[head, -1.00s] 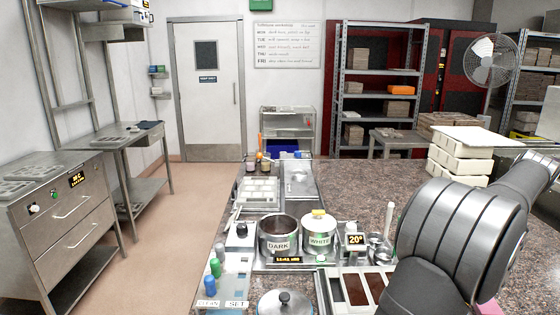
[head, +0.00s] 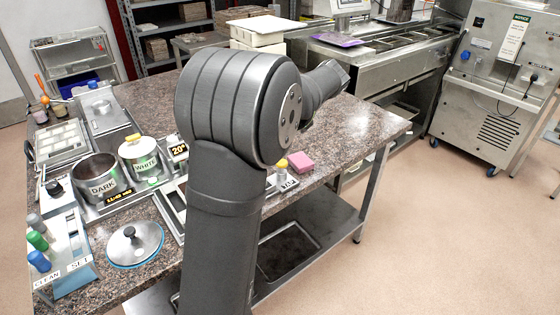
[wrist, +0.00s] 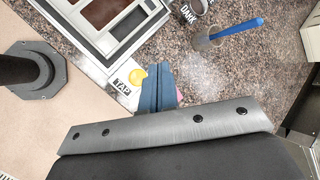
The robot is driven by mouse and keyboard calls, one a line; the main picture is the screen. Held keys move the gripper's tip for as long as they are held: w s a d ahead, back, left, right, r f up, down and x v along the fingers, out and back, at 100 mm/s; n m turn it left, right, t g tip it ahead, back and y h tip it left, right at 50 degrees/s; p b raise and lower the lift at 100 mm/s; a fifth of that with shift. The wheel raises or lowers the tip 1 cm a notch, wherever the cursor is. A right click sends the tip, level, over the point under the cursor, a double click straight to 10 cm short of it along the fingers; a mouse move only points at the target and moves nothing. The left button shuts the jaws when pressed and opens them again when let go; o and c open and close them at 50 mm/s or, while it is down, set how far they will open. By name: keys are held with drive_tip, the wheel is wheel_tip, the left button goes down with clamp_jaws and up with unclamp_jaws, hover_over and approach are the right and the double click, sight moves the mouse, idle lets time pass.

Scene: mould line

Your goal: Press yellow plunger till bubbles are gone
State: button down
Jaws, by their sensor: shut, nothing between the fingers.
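The yellow plunger (head: 281,163) stands on a small metal station at the table's front edge, partly behind my arm in the head view. In the wrist view its round yellow top (wrist: 137,77) shows just left of my fingers, beside a TAP label (wrist: 123,88). My gripper (wrist: 158,68) is shut and empty, its two blue fingers together. The fingers are beside the yellow top in the picture; I cannot tell their height or whether they touch. No bubbles can be made out. My gripper is hidden in the head view.
A pink block (head: 300,162) lies right of the plunger. A tray with brown and dark compartments (wrist: 105,22) is above it in the wrist view, with a blue-handled tool (wrist: 238,27) nearby. DARK (head: 96,172) and WHITE (head: 139,155) pots stand left. Speckled tabletop is clear at right.

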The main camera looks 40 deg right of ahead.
drive_tip(key=shift+s+d+f+m+t+h, duration=0.15)
drive_tip(key=shift+s+m+t, duration=0.05)
drive_tip(key=shift+m+t, duration=0.3)
drive_tip(key=shift+s+d+f+m+t+h, duration=0.15)
drive_tip(key=shift+s+m+t, duration=0.05)
drive_tip(key=shift+m+t, duration=0.25)
drive_tip(key=shift+f, duration=4.4)
drive_tip(key=shift+f, duration=0.4)
drive_tip(key=shift+f, duration=0.95)
drive_tip(key=shift+r, duration=1.35)
drive_tip(key=shift+r, duration=0.1)
